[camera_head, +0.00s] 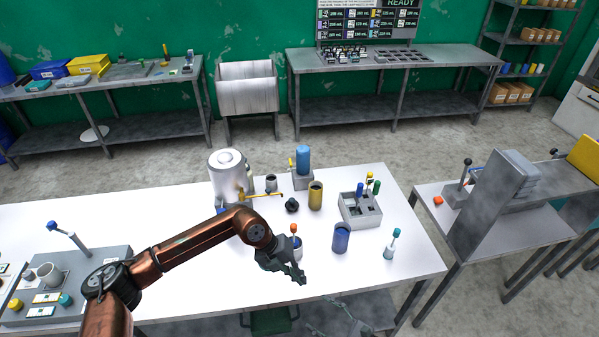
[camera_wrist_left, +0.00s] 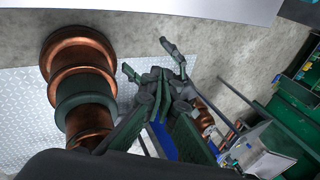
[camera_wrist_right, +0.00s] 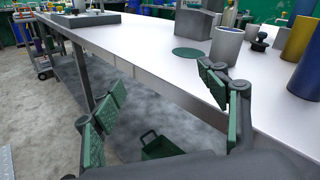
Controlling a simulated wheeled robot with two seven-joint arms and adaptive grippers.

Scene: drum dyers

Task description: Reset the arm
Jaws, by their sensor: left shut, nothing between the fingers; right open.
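My left arm (camera_head: 190,245) is copper and reaches over the white table (camera_head: 190,300) from the left. Its gripper (camera_head: 292,272) is shut and empty, above the near part of the table, just in front of a small orange-topped item (camera_head: 296,243). In the left wrist view its dark green fingers (camera_wrist_left: 162,92) converge, with floor and copper arm links behind. My right gripper (camera_head: 345,318) is at the bottom of the head view, by the table's front edge. In the right wrist view it (camera_wrist_right: 165,105) is open, its green pads wide apart with nothing between them. Most of the right arm is hidden.
A blue cylinder (camera_head: 341,238), a yellow cylinder (camera_head: 315,196), a grey block rack (camera_head: 360,211) and a white drum (camera_head: 227,175) stand on the table. A grey panel (camera_head: 105,262) with cups lies at left.

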